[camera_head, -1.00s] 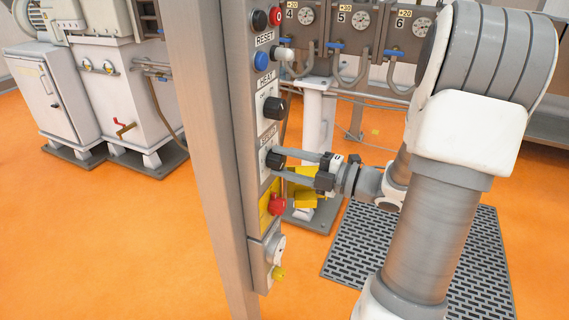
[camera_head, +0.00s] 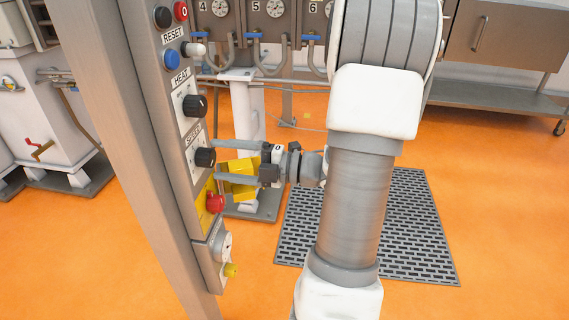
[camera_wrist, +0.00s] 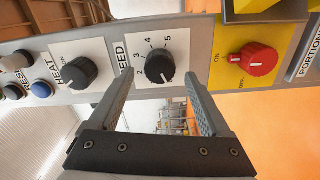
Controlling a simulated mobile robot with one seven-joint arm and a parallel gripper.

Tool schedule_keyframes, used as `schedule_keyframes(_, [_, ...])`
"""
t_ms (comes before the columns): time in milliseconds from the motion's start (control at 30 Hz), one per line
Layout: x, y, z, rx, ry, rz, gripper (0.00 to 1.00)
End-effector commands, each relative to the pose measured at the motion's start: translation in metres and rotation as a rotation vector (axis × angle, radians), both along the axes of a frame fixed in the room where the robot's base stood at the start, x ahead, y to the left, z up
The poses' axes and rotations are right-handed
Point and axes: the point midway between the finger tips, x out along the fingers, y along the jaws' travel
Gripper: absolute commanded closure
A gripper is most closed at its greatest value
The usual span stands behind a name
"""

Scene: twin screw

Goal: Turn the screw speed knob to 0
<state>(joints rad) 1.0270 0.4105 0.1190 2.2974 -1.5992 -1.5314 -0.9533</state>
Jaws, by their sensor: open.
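The speed knob (camera_head: 204,157) is a round black knob on a white plate of the upright control panel, below the heat knob. In the wrist view the speed knob (camera_wrist: 160,67) sits by its dial, where the numbers 2 to 5 show; I cannot read its pointer setting for sure. My gripper (camera_head: 216,160) is open and reaches the panel from the right, one finger above and one below the knob. In the wrist view my gripper (camera_wrist: 158,76) has a finger on each side of the knob, with a visible gap to each.
The heat knob (camera_head: 195,105) is above, and a red knob (camera_head: 215,202) on a yellow plate is below. The panel sits on a metal post (camera_head: 135,130). A black grate (camera_head: 365,225) lies on the orange floor. Gauges (camera_head: 277,10) stand behind.

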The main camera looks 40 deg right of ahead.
Motion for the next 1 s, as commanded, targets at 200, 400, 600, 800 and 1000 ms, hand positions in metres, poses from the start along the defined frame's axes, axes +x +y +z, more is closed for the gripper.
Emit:
schedule_keyframes(200, [-0.042,-0.034,0.002,0.002,0.002,-0.006,0.19])
schedule_keyframes(400, [-0.081,-0.064,0.002,0.001,0.002,-0.005,0.19])
schedule_keyframes(600, [-0.107,-0.084,0.001,0.001,0.001,-0.002,0.19])
schedule_keyframes(800, [-0.117,-0.091,0.000,0.000,0.000,0.000,0.19])
schedule_keyframes(1000, [-0.118,-0.092,0.000,0.000,0.000,0.001,0.19])
